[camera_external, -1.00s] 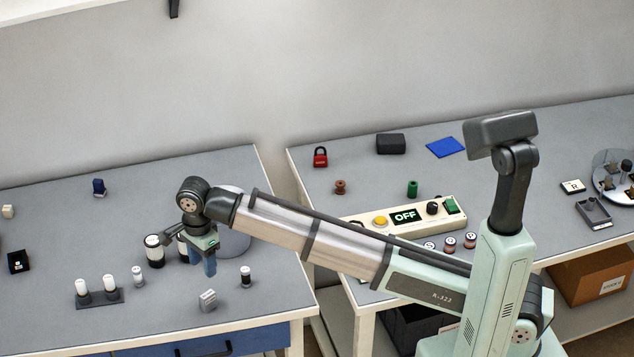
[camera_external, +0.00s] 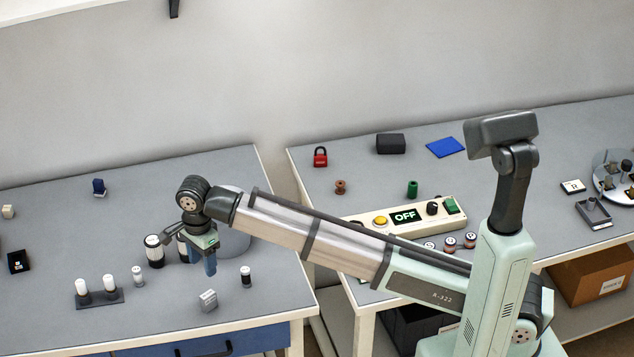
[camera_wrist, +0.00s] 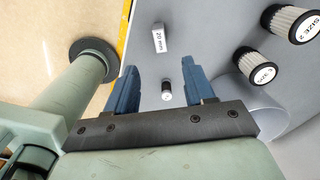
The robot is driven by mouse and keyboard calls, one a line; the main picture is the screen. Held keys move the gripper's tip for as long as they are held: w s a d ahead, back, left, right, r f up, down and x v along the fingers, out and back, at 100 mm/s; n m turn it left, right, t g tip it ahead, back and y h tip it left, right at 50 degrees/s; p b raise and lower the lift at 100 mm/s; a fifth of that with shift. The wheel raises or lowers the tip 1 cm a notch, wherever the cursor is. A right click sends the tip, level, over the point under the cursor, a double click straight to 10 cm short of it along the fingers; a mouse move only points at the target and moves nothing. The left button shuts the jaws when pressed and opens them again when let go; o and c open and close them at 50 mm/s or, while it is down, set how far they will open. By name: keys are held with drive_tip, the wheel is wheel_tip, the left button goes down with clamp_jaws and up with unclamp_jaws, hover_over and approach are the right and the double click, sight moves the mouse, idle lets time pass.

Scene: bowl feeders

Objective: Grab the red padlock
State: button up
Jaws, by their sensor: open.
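The red padlock (camera_external: 320,157) stands near the back left corner of the right-hand table, with a dark shackle on top. It does not show in the wrist view. My gripper (camera_external: 209,262) is over the left-hand table, pointing down, well to the left of the padlock and nearer the front. In the wrist view my gripper (camera_wrist: 162,92) has its two blue fingers wide apart, with nothing held between them. A small black and white cylinder (camera_wrist: 167,91) shows below, in the gap between the fingers.
A black box (camera_external: 391,144) and a blue mat (camera_external: 445,147) lie right of the padlock. A brown spool (camera_external: 340,187) and a control panel reading OFF (camera_external: 370,219) are in front of it. A gap separates the two tables. Black and white cylinders (camera_external: 154,251) stand near my gripper.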

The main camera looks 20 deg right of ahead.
wheel_tip(320, 180, up, 5)
drive_tip(key=w+d+m+y, duration=0.1)
drive_tip(key=w+d, duration=0.3)
drive_tip(key=w, duration=0.5)
drive_tip(key=w+d+m, duration=0.1)
drive_tip(key=w+d, duration=0.3)
drive_tip(key=w, duration=0.5)
drive_tip(key=m+t+y, duration=0.1)
drive_tip(key=m+y, duration=0.2)
drive_tip(key=m, duration=0.3)
hover_over(322, 155)
drive_tip(key=d, duration=0.2)
drive_tip(key=f, duration=1.6)
drive_tip(key=shift+s+f, duration=0.15)
drive_tip(key=shift+s, duration=0.2)
drive_tip(key=shift+x, duration=2.65)
drive_tip(key=shift+w, duration=0.15)
